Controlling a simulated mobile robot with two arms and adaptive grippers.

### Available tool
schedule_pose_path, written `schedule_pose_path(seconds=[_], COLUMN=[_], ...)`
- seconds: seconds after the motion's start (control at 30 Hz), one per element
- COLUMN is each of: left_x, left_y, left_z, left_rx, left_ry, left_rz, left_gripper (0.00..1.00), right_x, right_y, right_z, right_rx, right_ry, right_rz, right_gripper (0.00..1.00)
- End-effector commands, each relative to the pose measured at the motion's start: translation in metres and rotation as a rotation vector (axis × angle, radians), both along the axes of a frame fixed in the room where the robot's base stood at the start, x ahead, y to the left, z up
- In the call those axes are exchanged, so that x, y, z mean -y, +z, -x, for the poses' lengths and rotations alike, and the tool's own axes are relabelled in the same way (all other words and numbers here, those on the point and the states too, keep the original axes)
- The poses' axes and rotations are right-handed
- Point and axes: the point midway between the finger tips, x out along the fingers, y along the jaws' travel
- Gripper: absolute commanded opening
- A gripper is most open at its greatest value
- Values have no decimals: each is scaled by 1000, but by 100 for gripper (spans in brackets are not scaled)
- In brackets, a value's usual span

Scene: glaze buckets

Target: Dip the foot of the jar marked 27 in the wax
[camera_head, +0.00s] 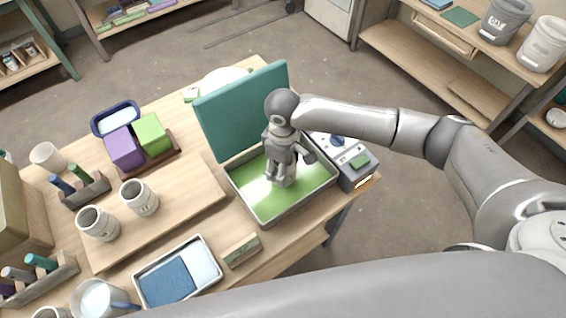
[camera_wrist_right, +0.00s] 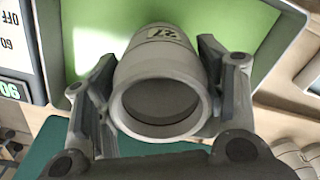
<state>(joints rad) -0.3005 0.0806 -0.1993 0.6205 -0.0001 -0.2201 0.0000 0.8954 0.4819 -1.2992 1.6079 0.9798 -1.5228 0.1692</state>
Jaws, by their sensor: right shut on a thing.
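The jar marked 27 (camera_wrist_right: 165,62) is grey, with its round mouth facing my right wrist camera and its number label on the side. My right gripper (camera_wrist_right: 160,75) is shut on it, one finger on each side. In the head view the right gripper (camera_head: 284,168) is over the pan of green wax (camera_head: 262,204), pointing down. The gripper mostly hides the jar there. The jar's foot is hidden in both views, so I cannot tell whether it touches the wax. My left gripper is not in view.
A teal lid (camera_head: 240,108) stands open behind the pan. A control box (camera_head: 345,163) with a dial adjoins its right side. Two pale mugs (camera_head: 139,198) stand on a board at left. A blue-and-white tray (camera_head: 178,274) and a small block (camera_head: 241,250) lie in front.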

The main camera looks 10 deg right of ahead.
Motion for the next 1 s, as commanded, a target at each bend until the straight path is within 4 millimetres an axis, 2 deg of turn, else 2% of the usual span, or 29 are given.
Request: schedule_pose_path(seconds=[0.6,1.0], left_x=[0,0], left_y=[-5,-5], left_z=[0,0], left_rx=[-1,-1], left_ry=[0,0], left_rz=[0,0], left_gripper=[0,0], right_x=[-1,0], right_y=[-15,-15], right_z=[0,0], right_rx=[0,1], right_ry=[1,1], right_rz=[-2,-2], right_gripper=[29,29])
